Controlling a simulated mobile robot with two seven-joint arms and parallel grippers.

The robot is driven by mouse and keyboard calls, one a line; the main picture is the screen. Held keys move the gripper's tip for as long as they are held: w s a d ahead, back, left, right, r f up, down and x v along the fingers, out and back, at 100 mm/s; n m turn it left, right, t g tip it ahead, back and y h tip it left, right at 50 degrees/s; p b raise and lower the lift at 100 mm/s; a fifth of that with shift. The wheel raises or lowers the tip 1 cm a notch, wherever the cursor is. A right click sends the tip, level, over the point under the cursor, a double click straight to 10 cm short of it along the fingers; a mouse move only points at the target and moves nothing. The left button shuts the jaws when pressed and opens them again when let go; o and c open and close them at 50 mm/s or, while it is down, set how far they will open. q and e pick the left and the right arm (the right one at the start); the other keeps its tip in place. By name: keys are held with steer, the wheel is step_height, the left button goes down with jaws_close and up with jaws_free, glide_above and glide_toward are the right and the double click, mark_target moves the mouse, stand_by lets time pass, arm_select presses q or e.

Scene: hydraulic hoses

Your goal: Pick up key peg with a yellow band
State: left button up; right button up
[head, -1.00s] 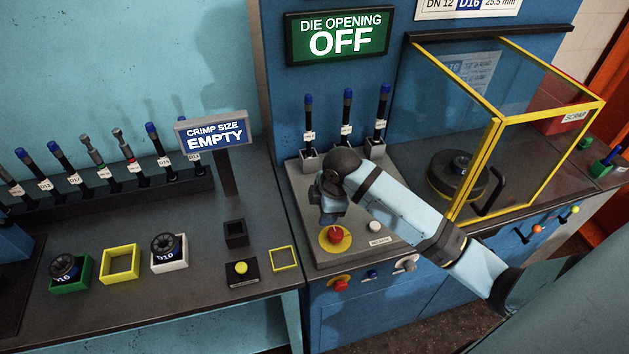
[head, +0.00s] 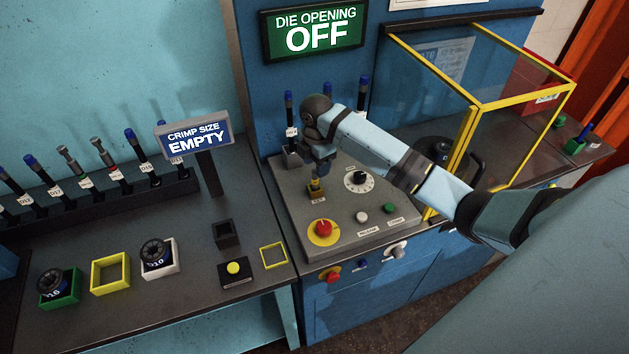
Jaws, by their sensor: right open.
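The key peg with a yellow band (head: 316,187) stands on the grey sloped control panel (head: 290,235), above a small label. Its upper end is close under my right gripper (head: 321,168) and partly hidden by it. My right gripper is open and points down over the peg. I cannot tell whether its fingers are beside the peg or just above it. My left gripper is not in view.
The panel also holds a red button on a yellow disc (head: 323,229), a dial (head: 356,181) and small buttons. Blue-capped pegs stand behind my right arm. A yellow-framed clear guard (head: 470,120) is at right. Die boxes (head: 110,271) sit on the left bench.

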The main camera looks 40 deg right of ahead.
mark_target(315, 182)
steer(key=shift+w+a+f+p, duration=0.1)
steer(key=shift+f+p, duration=0.3)
steer(key=shift+f, duration=1)
steer(key=shift+w+f+p, duration=0.1)
steer(key=shift+f+p, duration=0.3)
steer(key=shift+f, duration=0.95)
steer(key=shift+s, duration=0.1)
jaws_close()
steer(key=shift+r, duration=0.1)
